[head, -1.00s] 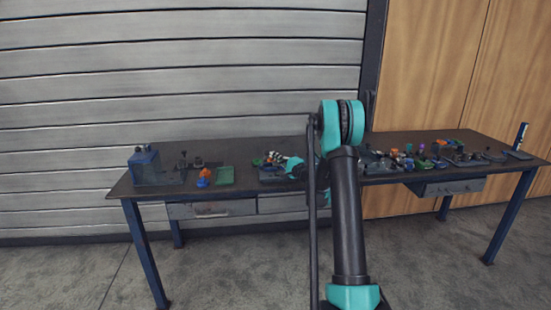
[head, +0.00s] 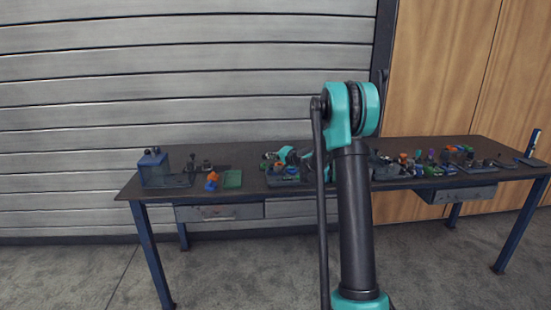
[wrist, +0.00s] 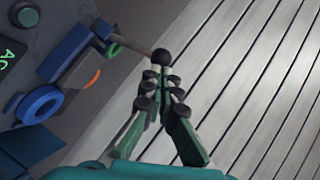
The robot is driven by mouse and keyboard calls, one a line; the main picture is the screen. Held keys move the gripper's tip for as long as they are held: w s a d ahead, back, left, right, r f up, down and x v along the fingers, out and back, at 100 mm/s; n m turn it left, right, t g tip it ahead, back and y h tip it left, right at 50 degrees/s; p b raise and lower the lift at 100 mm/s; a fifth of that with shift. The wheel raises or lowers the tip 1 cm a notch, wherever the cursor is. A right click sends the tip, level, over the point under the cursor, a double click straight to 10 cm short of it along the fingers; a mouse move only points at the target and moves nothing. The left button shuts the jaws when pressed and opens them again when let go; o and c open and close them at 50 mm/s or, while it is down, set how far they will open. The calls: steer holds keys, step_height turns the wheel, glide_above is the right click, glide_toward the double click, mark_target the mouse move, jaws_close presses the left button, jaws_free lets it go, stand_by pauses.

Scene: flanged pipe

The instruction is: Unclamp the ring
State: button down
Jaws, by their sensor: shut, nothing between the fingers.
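My gripper (wrist: 160,78) is in the middle of the wrist view, its dark green fingers drawn together with nothing between them. A grey rod with a black ball knob (wrist: 161,57) appears right by the fingertips; I cannot tell whether they touch. The rod runs left toward a blue block-like fixture (wrist: 70,48). A green ring-like part (wrist: 113,50) and an orange curved part (wrist: 93,78) show beside the fixture. A blue ring (wrist: 38,105) lies at the left. I cannot tell which is the clamped ring. In the head view my arm hides much of this area.
A dark workbench (head: 245,194) stands before a grey shutter wall (head: 180,70). Several small parts crowd the right part. A black button-like disc (wrist: 27,17) shows in the wrist view.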

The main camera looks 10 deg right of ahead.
steer(key=shift+a, duration=0.7)
stand_by(0.3)
